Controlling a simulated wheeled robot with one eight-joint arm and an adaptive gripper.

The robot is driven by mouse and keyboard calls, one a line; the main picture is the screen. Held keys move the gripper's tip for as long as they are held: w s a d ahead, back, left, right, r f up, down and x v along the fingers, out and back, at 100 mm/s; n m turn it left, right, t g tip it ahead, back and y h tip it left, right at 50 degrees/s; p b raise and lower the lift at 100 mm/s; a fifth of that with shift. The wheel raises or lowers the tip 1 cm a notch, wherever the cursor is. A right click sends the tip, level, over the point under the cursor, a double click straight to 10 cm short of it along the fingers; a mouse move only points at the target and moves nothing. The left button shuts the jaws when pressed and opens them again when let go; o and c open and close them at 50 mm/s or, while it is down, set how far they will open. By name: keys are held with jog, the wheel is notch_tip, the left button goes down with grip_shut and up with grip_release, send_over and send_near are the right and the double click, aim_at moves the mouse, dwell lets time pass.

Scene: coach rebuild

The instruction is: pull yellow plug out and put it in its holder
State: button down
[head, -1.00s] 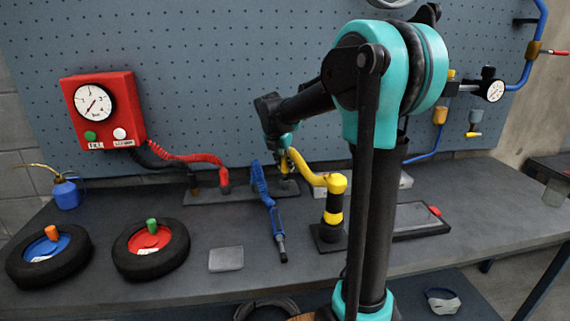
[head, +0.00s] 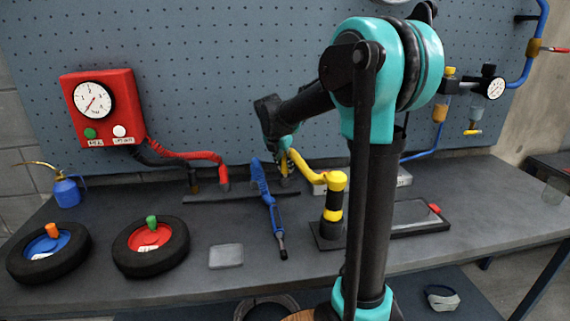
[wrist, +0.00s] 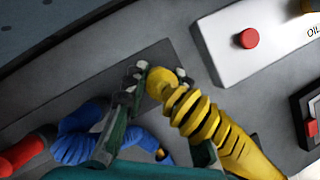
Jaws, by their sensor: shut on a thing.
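The yellow plug (wrist: 160,84) sits between the two fingers of my gripper (wrist: 158,78) in the wrist view, and the fingers are shut on it. Its ribbed yellow hose (wrist: 212,126) runs off to the lower right. In the head view my gripper (head: 284,162) is low over the right part of the dark socket strip (head: 235,196), with the yellow hose (head: 312,171) beside it. I cannot tell whether the plug's tip is still in a socket. A black post with yellow bands (head: 333,201) stands on a dark base to the right.
Two small wheels (head: 150,265) lie at left. A white box with a red button (wrist: 249,38) is close in the wrist view.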

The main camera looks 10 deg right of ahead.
jog(key=shift+f, duration=0.85)
jog(key=c, duration=1.2)
grip_release()
jog(key=shift+o, duration=0.2)
jog(key=shift+r, duration=0.1)
